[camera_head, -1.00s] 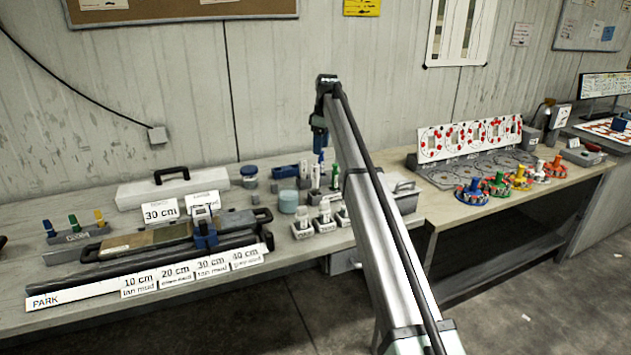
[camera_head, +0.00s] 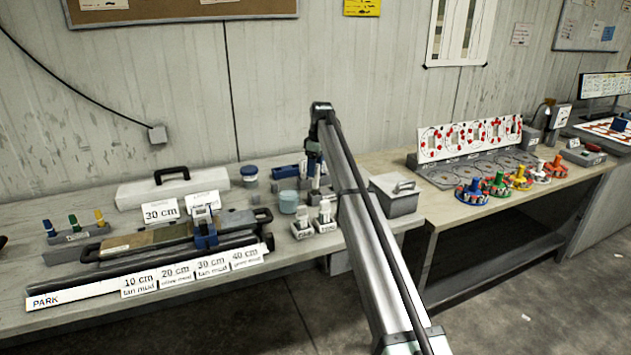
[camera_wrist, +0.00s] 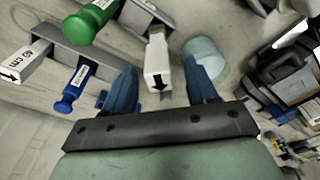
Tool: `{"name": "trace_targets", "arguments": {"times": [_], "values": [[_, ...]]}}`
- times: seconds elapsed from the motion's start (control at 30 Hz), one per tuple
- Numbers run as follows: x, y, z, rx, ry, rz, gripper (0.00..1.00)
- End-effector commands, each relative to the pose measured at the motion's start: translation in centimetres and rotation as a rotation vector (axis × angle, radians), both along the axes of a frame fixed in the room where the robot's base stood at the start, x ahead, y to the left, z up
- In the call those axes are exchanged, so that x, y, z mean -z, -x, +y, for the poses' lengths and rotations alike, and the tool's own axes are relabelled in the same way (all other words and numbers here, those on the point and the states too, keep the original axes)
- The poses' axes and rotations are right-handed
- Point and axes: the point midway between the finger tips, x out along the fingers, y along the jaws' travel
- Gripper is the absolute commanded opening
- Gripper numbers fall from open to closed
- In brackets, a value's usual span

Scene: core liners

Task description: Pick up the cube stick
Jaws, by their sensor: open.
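A white square stick with a black arrow (camera_wrist: 158,65), which looks like the cube stick, rises from a grey holder (camera_wrist: 150,12) in the wrist view. My gripper (camera_wrist: 161,82) is open, with one blue finger on each side of the stick's end. I cannot tell whether either finger touches it. In the head view my gripper (camera_head: 315,165) points down over the back of the bench, behind the small white label stands.
In the wrist view, a green-knobbed handle (camera_wrist: 90,22), a blue-knobbed handle (camera_wrist: 72,88) and a white "40 cm" stick (camera_wrist: 22,62) stand close on the left. A teal jar (camera_wrist: 205,58) is close on the right. A grey box (camera_head: 397,196) stands right of my arm.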

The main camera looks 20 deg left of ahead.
Motion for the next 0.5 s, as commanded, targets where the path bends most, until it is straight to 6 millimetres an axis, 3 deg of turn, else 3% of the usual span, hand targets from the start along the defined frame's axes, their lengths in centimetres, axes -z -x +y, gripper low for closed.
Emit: {"name": "trace_targets", "arguments": {"times": [0.3, 0.5], "values": [[4.0, 0.0, -0.2, 0.000, 0.001, 0.001, 0.57], [4.5, 0.0, -0.1, 0.000, 0.000, -0.001, 0.57]]}}
